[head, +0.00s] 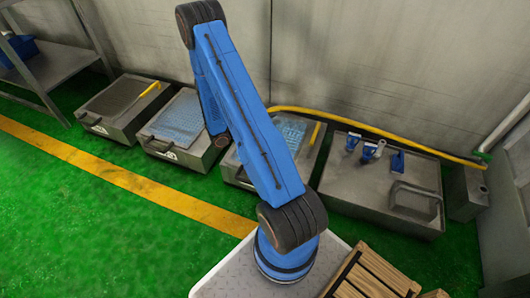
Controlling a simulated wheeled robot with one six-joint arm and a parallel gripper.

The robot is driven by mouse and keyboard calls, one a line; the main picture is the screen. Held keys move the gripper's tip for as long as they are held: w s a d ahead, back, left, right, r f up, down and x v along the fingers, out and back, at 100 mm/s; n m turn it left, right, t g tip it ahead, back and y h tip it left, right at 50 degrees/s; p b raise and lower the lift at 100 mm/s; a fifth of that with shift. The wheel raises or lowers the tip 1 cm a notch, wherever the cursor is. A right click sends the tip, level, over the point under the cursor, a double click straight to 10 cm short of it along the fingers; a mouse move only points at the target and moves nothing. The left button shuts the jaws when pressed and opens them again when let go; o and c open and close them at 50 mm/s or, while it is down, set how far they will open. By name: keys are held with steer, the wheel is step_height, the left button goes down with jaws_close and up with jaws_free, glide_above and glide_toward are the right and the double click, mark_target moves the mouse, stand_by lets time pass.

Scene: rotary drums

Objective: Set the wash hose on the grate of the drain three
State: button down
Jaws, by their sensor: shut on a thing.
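A long yellow hose (385,130) runs from the right-hand corner along the foot of the wall to the left, where it passes behind my blue arm. Its left end is hidden. Three grey drain boxes with grates stand in a row: a left one with a dark grate (112,97), a middle one with a bluish grate (182,118), and a right one with a bluish grate (290,130) partly covered by my arm. I cannot read their labels. My gripper does not show; my forearm comes down behind my upper arm near the middle drain.
Short yellow bars lie on the left drain (150,89) and right drain (315,133). A grey basin (410,178) with blue fittings (369,152) stands to the right. A metal shelf (55,68) is far left. Green floor with a yellow line (120,178) is clear in front.

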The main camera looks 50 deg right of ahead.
step_height(320, 180, down, 10)
steer(key=shift+s+g, duration=0.3)
stand_by(0.4)
steer(key=shift+d+f, duration=0.1)
steer(key=c, duration=1.4)
jaws_free()
steer(key=shift+c, duration=0.2)
